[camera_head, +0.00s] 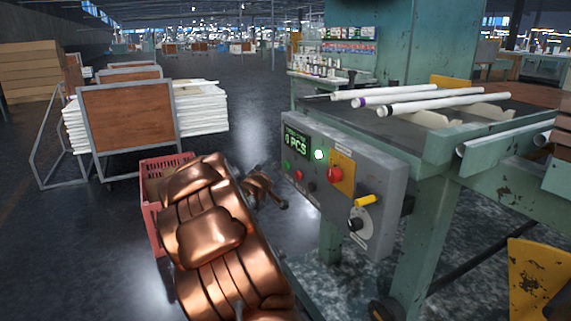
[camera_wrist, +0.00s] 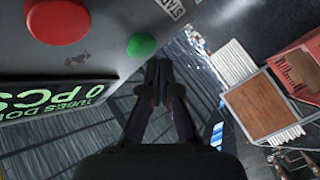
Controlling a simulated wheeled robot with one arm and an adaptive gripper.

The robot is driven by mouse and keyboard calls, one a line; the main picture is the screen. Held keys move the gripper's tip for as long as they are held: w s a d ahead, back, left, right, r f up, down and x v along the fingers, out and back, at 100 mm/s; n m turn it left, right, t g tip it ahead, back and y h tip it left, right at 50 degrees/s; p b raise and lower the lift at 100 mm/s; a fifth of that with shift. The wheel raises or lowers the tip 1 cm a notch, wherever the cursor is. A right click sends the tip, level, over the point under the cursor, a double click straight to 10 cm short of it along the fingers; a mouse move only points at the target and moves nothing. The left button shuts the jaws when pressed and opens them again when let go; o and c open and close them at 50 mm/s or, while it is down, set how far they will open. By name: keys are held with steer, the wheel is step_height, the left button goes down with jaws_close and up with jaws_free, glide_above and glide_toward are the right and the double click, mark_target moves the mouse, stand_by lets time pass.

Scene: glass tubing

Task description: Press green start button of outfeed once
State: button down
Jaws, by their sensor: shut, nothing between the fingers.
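The grey control box (camera_head: 385,180) carries a small green button (camera_head: 287,163), which also shows in the wrist view (camera_wrist: 141,45) near a label reading "START". A small red button (camera_head: 299,174) is beside it, large in the wrist view (camera_wrist: 57,20). The display (camera_head: 295,141) reads 0 PCS. My gripper (camera_head: 283,205) is left of and below the green button in the head view. In the wrist view its fingertips (camera_wrist: 158,70) are together and empty, just beside the green button at the panel's edge. I cannot tell any contact; they look apart from it.
White tubes (camera_head: 430,101) lie on the machine above. A red crate (camera_head: 150,212) stands behind my arm.

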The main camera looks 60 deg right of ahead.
steer(key=shift+w+a+p, duration=0.45)
steer(key=shift+a+p, duration=0.25)
steer(key=shift+p, duration=0.15)
steer(key=shift+w+a+p, duration=0.5)
steer(key=shift+a+p, duration=0.25)
steer(key=shift+p, duration=0.1)
steer(key=shift+w+a+p, duration=0.45)
steer(key=shift+a+p, duration=0.25)
steer(key=shift+p, duration=0.15)
